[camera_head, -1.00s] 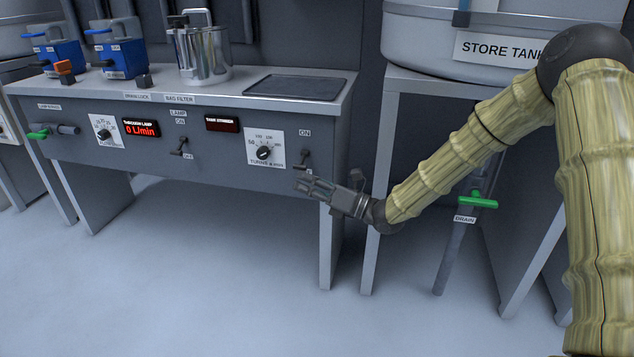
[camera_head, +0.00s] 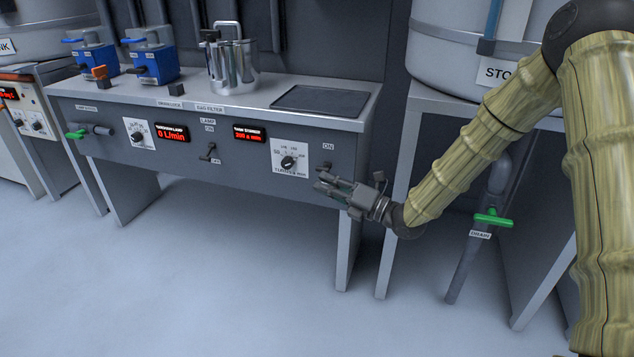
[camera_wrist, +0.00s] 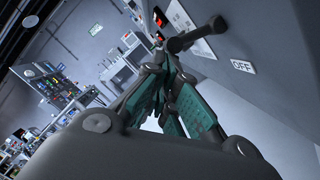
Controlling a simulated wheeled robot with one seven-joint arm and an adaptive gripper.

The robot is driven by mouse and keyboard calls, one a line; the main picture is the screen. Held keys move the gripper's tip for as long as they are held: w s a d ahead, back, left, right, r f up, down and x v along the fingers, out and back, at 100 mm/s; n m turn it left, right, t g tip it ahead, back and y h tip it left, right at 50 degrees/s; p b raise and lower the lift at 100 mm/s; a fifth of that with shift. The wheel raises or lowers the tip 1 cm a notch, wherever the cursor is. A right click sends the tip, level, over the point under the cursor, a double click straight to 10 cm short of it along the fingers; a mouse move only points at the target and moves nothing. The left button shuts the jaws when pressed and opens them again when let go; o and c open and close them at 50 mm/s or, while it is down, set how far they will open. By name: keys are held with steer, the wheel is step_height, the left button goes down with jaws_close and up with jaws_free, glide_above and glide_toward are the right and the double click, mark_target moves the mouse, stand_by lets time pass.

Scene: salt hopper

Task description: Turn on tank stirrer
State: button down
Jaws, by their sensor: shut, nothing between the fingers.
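The tank stirrer display (camera_head: 249,134) on the grey bench front is lit red; its small digits are hard to read. The round speed knob (camera_head: 288,162) sits on a white dial plate to its right. The stirrer switch (camera_head: 325,166) is at the panel's right end, below the ON label, partly hidden by my gripper. In the wrist view its dark lever (camera_wrist: 197,36) sticks out from the panel, apart from the OFF label (camera_wrist: 243,66). My gripper (camera_head: 322,182) is shut and empty, just below and in front of the switch.
The lamp switch (camera_head: 208,153) and lit flow display (camera_head: 172,133) are further left. A metal jug (camera_head: 232,66) and blue devices stand on the bench. The store tank, with a green drain handle (camera_head: 493,218), is at right. The floor in front is clear.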

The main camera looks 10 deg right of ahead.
steer(key=s+d+f+p, duration=0.1)
steer(key=s+d+f, duration=0.3)
steer(key=s, duration=0.5)
steer(key=shift+d+p, duration=0.4)
steer(key=shift+d, duration=0.65)
